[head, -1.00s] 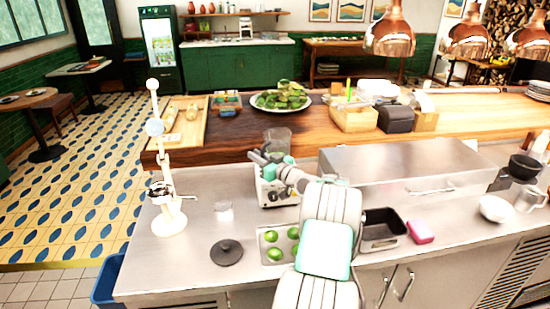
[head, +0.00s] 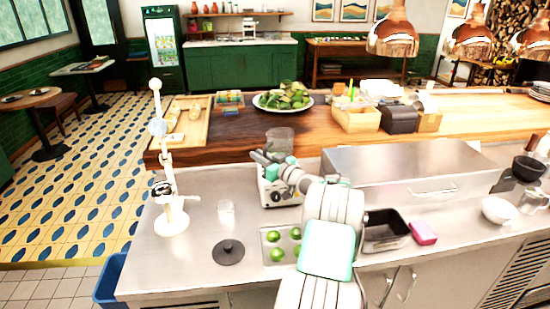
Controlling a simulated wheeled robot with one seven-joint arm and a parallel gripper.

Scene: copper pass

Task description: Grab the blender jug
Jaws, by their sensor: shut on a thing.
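The blender jug (head: 279,139) is a clear grey, see-through vessel. It shows upright over the white blender base (head: 268,193), which has dark knobs on its front. My gripper (head: 272,160) is at the lower part of the jug and shut on it, though the fingers are small and partly hidden by the wrist. My arm comes in from the front and covers part of the base. I cannot tell whether the jug touches the base or is slightly above it.
A tray of limes (head: 264,234), a dark round lid (head: 228,252) and a small clear container (head: 225,209) are in front. A white press (head: 170,218) stands left. The wooden counter (head: 215,146) rises behind.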

